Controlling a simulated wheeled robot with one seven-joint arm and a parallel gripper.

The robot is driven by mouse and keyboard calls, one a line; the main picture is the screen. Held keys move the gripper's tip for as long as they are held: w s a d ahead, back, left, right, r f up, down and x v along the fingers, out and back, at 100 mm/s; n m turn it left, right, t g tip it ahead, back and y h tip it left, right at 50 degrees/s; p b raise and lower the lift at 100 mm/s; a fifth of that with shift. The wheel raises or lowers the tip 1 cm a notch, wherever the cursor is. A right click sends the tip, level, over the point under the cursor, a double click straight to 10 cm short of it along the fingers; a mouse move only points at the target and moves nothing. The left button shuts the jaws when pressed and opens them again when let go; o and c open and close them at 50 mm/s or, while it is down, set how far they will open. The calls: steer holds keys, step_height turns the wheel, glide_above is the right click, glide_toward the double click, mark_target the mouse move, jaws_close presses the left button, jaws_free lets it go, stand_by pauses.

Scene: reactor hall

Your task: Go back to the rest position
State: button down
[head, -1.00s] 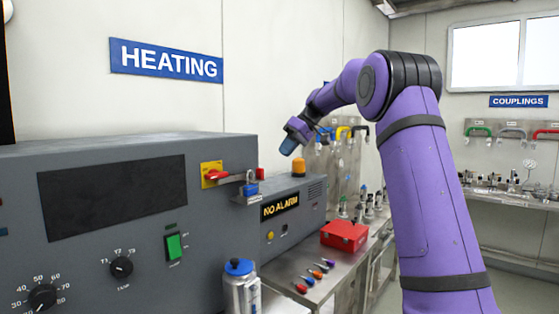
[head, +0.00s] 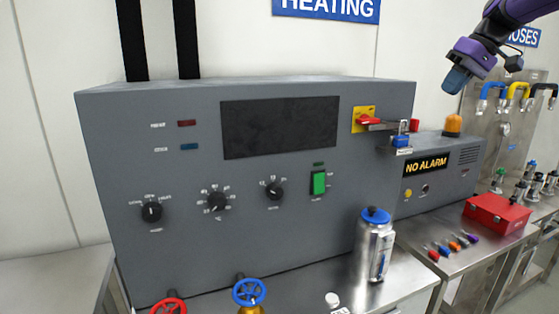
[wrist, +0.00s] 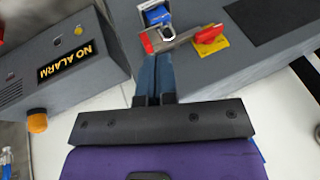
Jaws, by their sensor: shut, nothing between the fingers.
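In the head view the red handle (head: 370,121) and blue padlock (head: 401,141) sit at the heating cabinet's right end.
The grey heating cabinet (head: 130,150) fills the middle. The alarm box (head: 470,160) reads NO ALARM. Hoses (head: 518,92) hang at the right.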

steer(key=s+a+m+h, duration=0.1)
steer(key=s+a+h, duration=0.1)
steer(key=s+a, duration=0.55)
steer(key=s+a+f+m+t+h, duration=0.1)
steer(key=s+f, duration=0.6)
steer(key=s, duration=0.6)
steer(key=s+a+f+m+t+h, duration=0.1)
steer(key=s+f+t, duration=0.1)
steer(key=s+f, duration=0.5)
steer(key=s, duration=0.6)
steer(key=shift+a+f+m+h, duration=0.3)
steer(key=shift+a+f+h, duration=0.05)
steer(key=shift+a+h, duration=0.05)
